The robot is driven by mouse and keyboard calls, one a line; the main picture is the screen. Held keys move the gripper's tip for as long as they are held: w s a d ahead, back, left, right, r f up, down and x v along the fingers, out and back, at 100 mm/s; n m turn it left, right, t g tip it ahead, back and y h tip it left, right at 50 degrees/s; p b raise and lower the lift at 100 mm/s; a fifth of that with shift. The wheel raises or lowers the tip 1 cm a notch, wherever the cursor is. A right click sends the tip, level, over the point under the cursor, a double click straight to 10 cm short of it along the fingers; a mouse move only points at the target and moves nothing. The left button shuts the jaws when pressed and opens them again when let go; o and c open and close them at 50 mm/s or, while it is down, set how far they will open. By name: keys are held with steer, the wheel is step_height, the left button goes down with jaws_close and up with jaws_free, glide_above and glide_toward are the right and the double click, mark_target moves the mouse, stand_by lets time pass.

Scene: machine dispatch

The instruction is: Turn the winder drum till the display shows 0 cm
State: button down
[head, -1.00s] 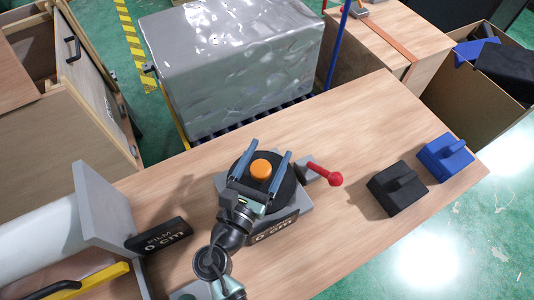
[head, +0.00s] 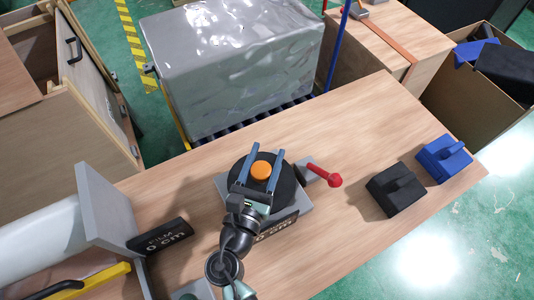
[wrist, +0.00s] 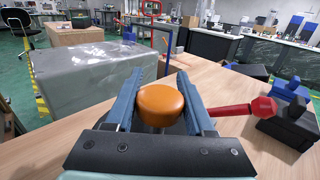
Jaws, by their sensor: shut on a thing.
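The winder drum (head: 288,190) is a black disc on a grey base on the wooden table, with an orange knob (head: 261,170) on top. My gripper (head: 262,166) has its two blue fingers on either side of the knob and is shut on it. In the wrist view the orange knob (wrist: 160,104) sits between the fingers. The winder's black display (head: 278,226) is on the front of the base. My wrist partly covers it; the visible part seems to read 0 cm.
A red-knobbed lever (head: 334,179) sticks out right of the drum. A black block (head: 396,190) and a blue block (head: 443,159) stand further right. A film sign (head: 160,237) at the left reads 0 cm. A grey wrapped load (head: 235,65) stands behind the table.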

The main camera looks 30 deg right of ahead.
steer(key=shift+y, duration=0.3)
steer(key=shift+c, duration=1.3)
jaws_free()
steer(key=shift+a, duration=0.1)
steer(key=b+v, duration=0.1)
steer(key=v, duration=1.2)
steer(key=shift+b, duration=0.4)
steer(key=shift+f, duration=0.15)
